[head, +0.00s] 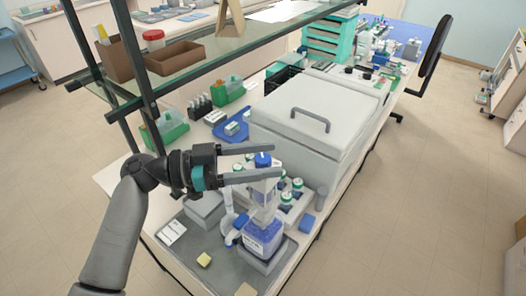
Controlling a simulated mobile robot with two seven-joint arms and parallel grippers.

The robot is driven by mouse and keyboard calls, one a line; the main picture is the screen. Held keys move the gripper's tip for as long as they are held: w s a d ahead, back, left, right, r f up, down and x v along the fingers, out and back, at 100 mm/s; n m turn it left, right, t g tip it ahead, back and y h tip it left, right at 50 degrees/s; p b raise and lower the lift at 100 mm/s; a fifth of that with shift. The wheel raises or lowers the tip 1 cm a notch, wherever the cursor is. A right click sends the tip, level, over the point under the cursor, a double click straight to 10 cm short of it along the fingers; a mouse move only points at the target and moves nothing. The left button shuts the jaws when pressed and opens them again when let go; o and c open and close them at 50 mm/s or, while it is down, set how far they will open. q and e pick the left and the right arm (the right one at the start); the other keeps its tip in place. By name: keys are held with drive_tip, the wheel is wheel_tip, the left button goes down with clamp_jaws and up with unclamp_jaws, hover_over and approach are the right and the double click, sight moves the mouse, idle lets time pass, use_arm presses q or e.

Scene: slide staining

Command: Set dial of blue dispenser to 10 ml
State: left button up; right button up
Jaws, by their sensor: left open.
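The blue dispenser stands on a grey block near the front of the bench, with a blue-filled bottle (262,238), a clear-white upper body (266,190) and a blue top (262,160). My left gripper (279,161) comes in from the left at the height of this top. Its two fingers are spread, one behind the blue top and one in front of it. Contact with the top cannot be told. The lower finger hides part of the dispenser's upper body. The dial's scale and setting are too small to read. My right gripper is not in view.
Green-capped bottles (286,201) stand in a white rack just right of the dispenser. A large grey lidded box (315,120) stands behind. A glass shelf (220,58) hangs above at the left. A yellow sponge (204,260) lies on the grey tray (200,279).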

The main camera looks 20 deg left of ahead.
use_arm(q)
drive_tip(key=shift+d, duration=0.1)
drive_tip(key=shift+c, duration=0.4)
clamp_jaws()
